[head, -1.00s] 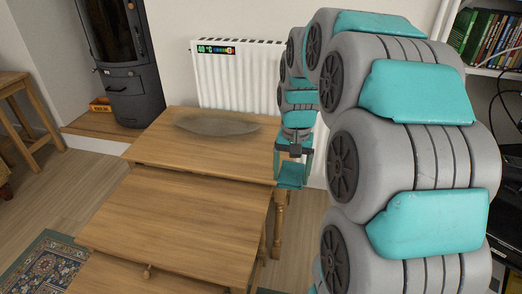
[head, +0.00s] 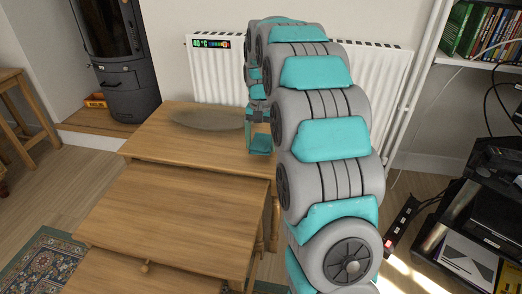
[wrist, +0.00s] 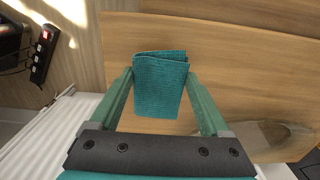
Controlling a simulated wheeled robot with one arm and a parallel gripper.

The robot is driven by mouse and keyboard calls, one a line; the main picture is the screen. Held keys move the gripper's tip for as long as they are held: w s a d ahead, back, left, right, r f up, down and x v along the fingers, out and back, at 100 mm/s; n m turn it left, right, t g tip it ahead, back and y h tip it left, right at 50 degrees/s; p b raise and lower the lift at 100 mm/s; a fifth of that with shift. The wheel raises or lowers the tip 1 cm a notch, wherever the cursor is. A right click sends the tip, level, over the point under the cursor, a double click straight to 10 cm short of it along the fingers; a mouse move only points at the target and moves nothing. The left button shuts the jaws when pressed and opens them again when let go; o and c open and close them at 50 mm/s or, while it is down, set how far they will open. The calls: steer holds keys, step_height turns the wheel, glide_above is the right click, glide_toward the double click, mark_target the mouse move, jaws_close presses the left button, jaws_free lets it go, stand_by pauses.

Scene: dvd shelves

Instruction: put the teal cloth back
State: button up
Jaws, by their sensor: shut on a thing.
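The teal cloth (head: 260,144) is folded into a small rectangle. It hangs from my gripper (head: 257,116) near the right end of the back wooden table (head: 180,147). In the wrist view the cloth (wrist: 160,88) sits between the two fingers of my gripper (wrist: 159,76), which are shut on its side edges. Wooden surface shows behind and around it in that view. I cannot tell how high the cloth is above the wood. My arm hides part of the table's right side in the head view.
A greyish, dish-like oval (head: 207,119) lies on the back table. A lower wooden table (head: 185,210) stands in front. A white radiator (head: 222,75) is behind. Black shelving (head: 480,200) and a power strip (head: 402,222) are at right.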

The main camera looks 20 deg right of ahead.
mark_target(261, 143)
steer(key=shift+f, duration=1.65)
steer(key=shift+f, duration=0.1)
steer(key=o, duration=1.2)
steer(key=shift+c, duration=0.2)
